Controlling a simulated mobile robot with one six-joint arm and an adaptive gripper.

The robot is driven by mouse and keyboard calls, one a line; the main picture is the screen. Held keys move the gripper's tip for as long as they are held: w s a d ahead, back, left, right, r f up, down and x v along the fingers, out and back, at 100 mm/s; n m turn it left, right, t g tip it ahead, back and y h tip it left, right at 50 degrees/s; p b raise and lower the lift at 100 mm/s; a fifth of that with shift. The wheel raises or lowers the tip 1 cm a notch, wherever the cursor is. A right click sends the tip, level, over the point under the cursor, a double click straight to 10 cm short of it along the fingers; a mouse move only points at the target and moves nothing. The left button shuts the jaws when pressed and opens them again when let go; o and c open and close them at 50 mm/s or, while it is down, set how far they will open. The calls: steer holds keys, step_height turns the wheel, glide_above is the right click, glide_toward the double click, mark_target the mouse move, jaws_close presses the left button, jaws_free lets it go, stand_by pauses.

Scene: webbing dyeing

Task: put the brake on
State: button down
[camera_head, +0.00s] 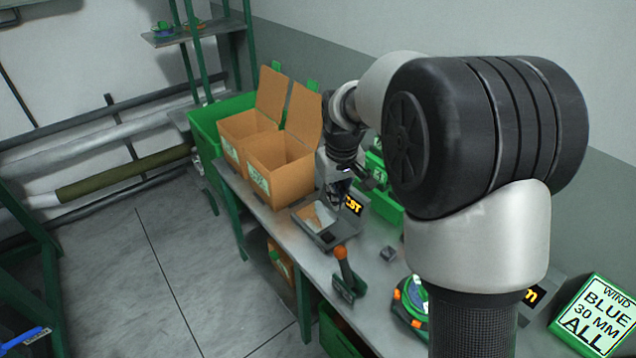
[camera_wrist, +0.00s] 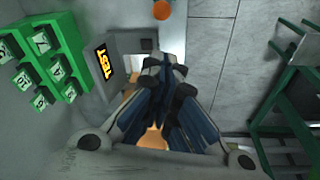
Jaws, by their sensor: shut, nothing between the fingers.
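No part in view is marked as a brake, so I cannot tell which one it is. A lever with an orange handle (camera_head: 342,262) stands upright on the bench, in front of the test device (camera_head: 312,216). An orange knob, probably its top, shows at the upper edge of the wrist view (camera_wrist: 162,10). A green round device with orange knobs (camera_head: 398,294) sits nearer, partly hidden by my arm. My gripper (camera_head: 335,207) is over the test device, pointing down, behind the lever and apart from it. Its fingers (camera_wrist: 166,62) are shut and hold nothing.
Two open cardboard boxes (camera_head: 282,165) stand on the bench (camera_head: 378,268) beyond the test device. A small dark block (camera_head: 388,254) lies by the lever. A sign (camera_head: 597,318) reads "WIND BLUE 30 MM ALL".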

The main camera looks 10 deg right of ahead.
steer(key=w+f+n+g, duration=0.1)
steer(key=w+f, duration=0.5)
steer(key=f, duration=0.5)
steer(key=shift+w+a+p, duration=0.3)
steer(key=shift+a+p, duration=0.05)
steer(key=shift+a, duration=0.05)
steer(key=shift+f, duration=0.15)
step_height(320, 180, down, 9)
steer(key=s+d+b, duration=0.1)
steer(key=s+b, duration=0.1)
steer(key=b, duration=0.1)
steer(key=shift+s+d, duration=0.2)
steer(key=shift+s, duration=0.15)
